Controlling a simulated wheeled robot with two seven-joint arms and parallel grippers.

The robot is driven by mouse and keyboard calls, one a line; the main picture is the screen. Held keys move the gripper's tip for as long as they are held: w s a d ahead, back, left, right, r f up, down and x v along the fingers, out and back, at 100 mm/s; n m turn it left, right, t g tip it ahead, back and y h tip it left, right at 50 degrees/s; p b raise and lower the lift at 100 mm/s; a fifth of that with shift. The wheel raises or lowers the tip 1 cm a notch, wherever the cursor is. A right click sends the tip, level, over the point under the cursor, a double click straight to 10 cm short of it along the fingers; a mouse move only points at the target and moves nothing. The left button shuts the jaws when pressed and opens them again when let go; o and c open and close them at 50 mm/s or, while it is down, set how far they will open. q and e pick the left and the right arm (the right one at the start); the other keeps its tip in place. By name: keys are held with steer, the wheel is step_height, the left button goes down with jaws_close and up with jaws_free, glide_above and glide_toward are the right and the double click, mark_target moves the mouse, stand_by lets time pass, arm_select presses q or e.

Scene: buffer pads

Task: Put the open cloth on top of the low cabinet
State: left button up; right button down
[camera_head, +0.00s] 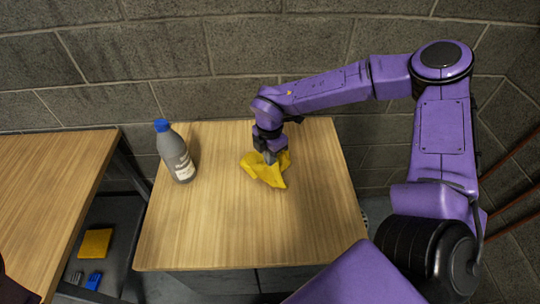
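The open yellow cloth (268,174) lies crumpled on the wooden top of a low unit (240,235), which appears to be the low cabinet; grey panels show below its front edge. My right gripper (270,157) points down at the cloth's upper part, and its fingertips meet or overlap the cloth. The fingers are small and dark, so I cannot tell whether they are shut on it. The cloth looks spread at its lower side, resting on the wood. My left gripper is not in view.
A grey bottle with a blue cap (175,152) stands upright on the same top, left of the cloth. A second wooden table (45,190) is at the left. A folded yellow cloth (95,243) and a blue item (94,281) lie lower, between them. The top's front is clear.

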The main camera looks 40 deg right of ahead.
steer(key=s+a+f, duration=0.2)
steer(key=s+f, duration=0.1)
steer(key=s+a+f, duration=0.2)
steer(key=s+f, duration=0.2)
steer(key=s+a+f, duration=0.3)
steer(key=s+f, duration=0.1)
steer(key=shift+s, duration=0.1)
steer(key=c, duration=0.9)
jaws_free()
steer(key=shift+r, duration=0.1)
